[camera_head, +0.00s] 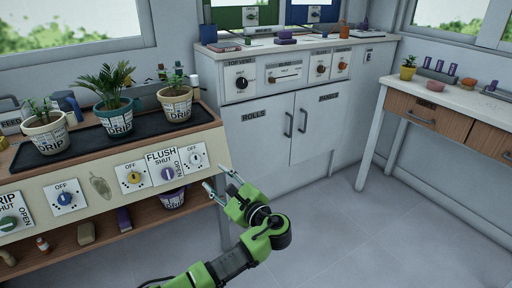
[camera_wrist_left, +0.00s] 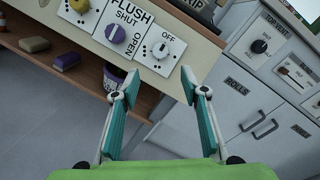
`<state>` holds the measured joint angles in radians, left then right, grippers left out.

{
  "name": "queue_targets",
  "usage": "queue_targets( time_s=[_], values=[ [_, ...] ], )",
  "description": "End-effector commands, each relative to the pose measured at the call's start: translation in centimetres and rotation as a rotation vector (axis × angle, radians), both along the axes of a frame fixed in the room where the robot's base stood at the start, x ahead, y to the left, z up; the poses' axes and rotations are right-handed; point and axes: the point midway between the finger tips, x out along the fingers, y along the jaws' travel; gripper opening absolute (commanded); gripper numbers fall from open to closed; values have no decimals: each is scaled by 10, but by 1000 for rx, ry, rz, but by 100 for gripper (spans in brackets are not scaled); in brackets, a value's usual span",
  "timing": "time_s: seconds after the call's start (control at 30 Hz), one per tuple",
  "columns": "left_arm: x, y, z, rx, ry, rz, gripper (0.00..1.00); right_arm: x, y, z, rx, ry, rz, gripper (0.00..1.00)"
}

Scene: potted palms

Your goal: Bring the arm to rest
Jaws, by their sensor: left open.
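My left gripper (camera_head: 218,185) is green and reaches in from the bottom of the head view. Its fingers are apart and empty, in front of the right end of the potting bench's panel. In the left wrist view my left gripper (camera_wrist_left: 158,90) shows two teal-padded fingers spread wide, with nothing between them. Just beyond the fingertips is the white OFF dial (camera_wrist_left: 162,48), which also shows in the head view (camera_head: 194,158). The purple FLUSH knob (camera_wrist_left: 116,34) is to its left. I see no contact between fingers and panel. My right gripper is not in view.
Three potted plants stand on a black tray (camera_head: 60,158) on the bench. A lower shelf (camera_head: 100,245) holds a purple pot (camera_head: 172,198) and blocks. A grey cabinet (camera_head: 290,130) stands behind, and a drawer table (camera_head: 440,115) at right. The floor (camera_head: 350,235) between is clear.

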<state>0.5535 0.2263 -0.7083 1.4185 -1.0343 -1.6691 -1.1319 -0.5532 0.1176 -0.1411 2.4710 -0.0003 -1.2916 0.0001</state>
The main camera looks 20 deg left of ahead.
Motion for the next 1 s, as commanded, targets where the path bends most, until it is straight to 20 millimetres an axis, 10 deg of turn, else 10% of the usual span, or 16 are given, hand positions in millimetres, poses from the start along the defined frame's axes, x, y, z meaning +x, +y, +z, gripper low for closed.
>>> queue_targets(
  time_s=[0.27,0.6,1.0],
  values=[
    [-21,-13,-53,-211,-12,-42,41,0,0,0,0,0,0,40],
    [-150,-87,-190,-1166,-194,65,41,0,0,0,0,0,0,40],
    [-249,-128,-187,-1772,-440,381,41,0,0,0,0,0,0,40]
  ],
)
